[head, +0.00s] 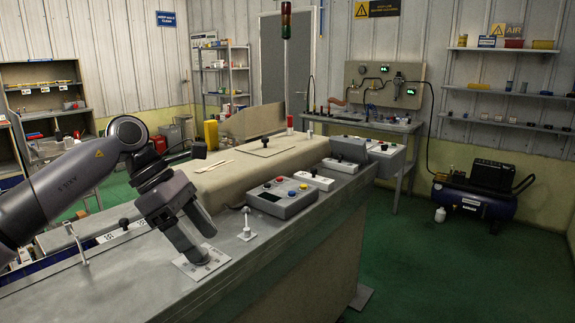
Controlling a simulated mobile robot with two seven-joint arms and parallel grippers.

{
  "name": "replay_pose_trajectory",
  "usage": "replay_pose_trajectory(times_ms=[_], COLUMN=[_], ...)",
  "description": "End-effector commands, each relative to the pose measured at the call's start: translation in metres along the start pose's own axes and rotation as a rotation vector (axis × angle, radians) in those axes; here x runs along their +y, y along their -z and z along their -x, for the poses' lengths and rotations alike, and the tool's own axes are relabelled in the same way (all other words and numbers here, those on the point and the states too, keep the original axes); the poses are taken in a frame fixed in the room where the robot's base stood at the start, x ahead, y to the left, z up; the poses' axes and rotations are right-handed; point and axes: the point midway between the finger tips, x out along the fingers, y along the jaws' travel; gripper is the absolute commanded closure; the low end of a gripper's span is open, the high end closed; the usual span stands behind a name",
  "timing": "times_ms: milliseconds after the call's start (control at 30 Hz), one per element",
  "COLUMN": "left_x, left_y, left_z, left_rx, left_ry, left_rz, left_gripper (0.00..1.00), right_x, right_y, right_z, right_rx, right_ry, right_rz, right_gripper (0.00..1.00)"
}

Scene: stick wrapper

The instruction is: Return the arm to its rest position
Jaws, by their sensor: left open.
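My left arm (70,190) comes in from the left in the head view. Its gripper (198,246) points down over the grey machine top and is open. I see nothing held between its fingers. A white printed plate (204,264) lies on the machine top just below the fingertips; I cannot tell whether they touch it. A control box (283,197) with coloured buttons stands to the right of the gripper, apart from it. My right gripper is not in view.
A small upright white lever (246,225) stands on the machine top between my gripper and the control box. Thin pale sticks (214,165) lie on the beige surface behind. A red-topped signal tower (286,20) rises at the back. Green floor (460,275) is open at right.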

Motion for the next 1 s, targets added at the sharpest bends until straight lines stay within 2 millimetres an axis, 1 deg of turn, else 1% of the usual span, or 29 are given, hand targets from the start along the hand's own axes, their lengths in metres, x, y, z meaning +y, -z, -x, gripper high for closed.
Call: replay_pose_trajectory(times_ms=[33, 100, 167, 200, 300, 400, 500, 567, 667, 767, 867, 967, 1000], left_x=[-0.004, -0.009, -0.015, -0.019, -0.031, -0.042, -0.049, -0.051, -0.052, -0.051, -0.048, -0.046, -0.046], left_y=[-0.006, -0.018, -0.029, -0.037, -0.056, -0.073, -0.083, -0.086, -0.084, -0.073, -0.054, -0.027, -0.013], left_z=[-0.022, -0.047, -0.067, -0.080, -0.108, -0.128, -0.140, -0.145, -0.152, -0.158, -0.165, -0.175, -0.181], left_rx=[-0.070, -0.173, -0.269, -0.338, -0.522, -0.707, -0.886, -0.990, -1.156, -1.310, -1.453, -1.585, -1.634], left_ry=[0.025, 0.056, 0.086, 0.108, 0.170, 0.238, 0.309, 0.350, 0.422, 0.492, 0.559, 0.623, 0.647], left_rz=[0.016, 0.047, 0.085, 0.117, 0.217, 0.346, 0.499, 0.601, 0.789, 0.994, 1.214, 1.449, 1.549], left_gripper=[0.35, 0.35, 0.35, 0.35, 0.35, 0.35, 0.35, 0.35, 0.35, 0.35, 0.35, 0.35, 0.35], right_x=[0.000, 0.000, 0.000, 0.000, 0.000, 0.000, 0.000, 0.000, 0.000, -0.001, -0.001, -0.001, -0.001], right_y=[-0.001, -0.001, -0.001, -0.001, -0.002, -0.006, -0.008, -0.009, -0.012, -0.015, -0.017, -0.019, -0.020], right_z=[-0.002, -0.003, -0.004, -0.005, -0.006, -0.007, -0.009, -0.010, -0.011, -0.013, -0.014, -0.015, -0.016], right_rx=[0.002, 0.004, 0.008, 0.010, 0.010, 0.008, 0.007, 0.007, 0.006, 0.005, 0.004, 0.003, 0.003], right_ry=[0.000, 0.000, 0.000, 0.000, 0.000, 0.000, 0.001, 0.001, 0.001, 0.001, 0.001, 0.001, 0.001], right_rz=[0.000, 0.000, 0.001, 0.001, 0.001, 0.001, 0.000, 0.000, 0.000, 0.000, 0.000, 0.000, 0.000], right_gripper=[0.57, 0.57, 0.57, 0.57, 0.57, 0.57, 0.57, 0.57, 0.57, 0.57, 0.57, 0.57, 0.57])
